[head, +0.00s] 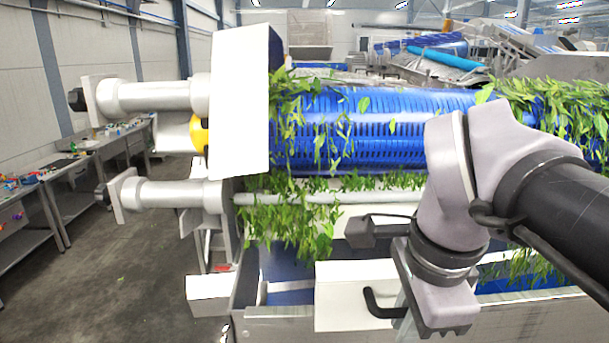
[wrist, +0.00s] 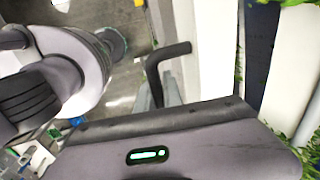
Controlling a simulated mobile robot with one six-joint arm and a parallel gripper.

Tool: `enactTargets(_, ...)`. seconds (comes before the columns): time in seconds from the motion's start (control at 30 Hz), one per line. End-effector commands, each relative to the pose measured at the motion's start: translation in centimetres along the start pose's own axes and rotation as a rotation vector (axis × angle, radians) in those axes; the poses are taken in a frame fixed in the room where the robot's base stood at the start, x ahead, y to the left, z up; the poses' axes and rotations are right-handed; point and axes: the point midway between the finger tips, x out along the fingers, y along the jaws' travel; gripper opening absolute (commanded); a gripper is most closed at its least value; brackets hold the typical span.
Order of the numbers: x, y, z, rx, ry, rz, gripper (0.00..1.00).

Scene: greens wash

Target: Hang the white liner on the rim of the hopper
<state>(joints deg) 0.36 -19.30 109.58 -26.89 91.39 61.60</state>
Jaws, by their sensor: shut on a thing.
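The white liner (head: 355,276) is a pale, box-like panel at the lower middle of the head view, at the front rim of the metal hopper (head: 270,325). A black bent handle (head: 369,302) stands out from its front. The handle also shows in the wrist view (wrist: 153,68), beside a white face of the liner (wrist: 210,50). My gripper (head: 403,300) is at the handle and shut on the liner, seemingly by that handle. The fingertips (wrist: 168,92) are partly hidden. Whether the liner touches the rim I cannot tell.
A blue slatted drum (head: 380,130) with green leaves lies above and behind the hopper. A white end housing (head: 240,105) and pipes (head: 155,96) stand at the left. Benches (head: 70,165) line the far left wall. The floor (head: 110,260) between is clear.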

Motion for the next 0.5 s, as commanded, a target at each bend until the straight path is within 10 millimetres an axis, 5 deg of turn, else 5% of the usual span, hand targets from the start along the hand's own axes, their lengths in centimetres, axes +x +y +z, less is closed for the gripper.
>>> enactTargets(0.5, 1.2, -5.7, -0.1, 0.0, 0.0, 0.003, 0.0)
